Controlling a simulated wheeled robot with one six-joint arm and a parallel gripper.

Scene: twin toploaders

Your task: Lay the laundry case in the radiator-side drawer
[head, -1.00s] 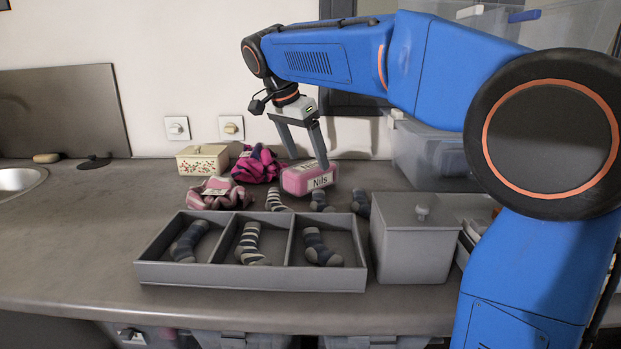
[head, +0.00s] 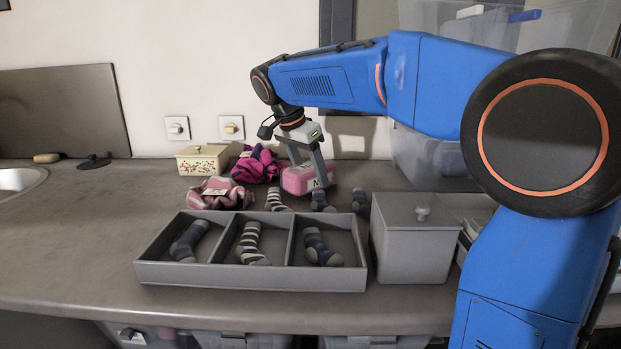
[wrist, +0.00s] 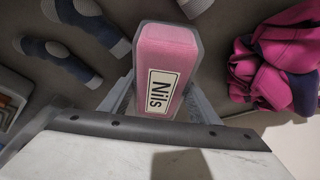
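The pink laundry case (head: 297,181) bears a white label, which reads "Nils" in the wrist view (wrist: 166,55). My gripper (head: 308,178) is shut on it, with a finger at each side, and holds it above the back of the counter. The case hangs behind the grey divided tray and among socks. In the head view its label is mostly turned away. I cannot make out a drawer or a radiator in these frames.
The grey three-part tray (head: 250,277) holds striped socks. A lidded grey bin (head: 415,250) stands at its right. A cream box (head: 202,160), a pink bundle (head: 218,194) and a magenta-navy bundle (head: 256,166) lie left.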

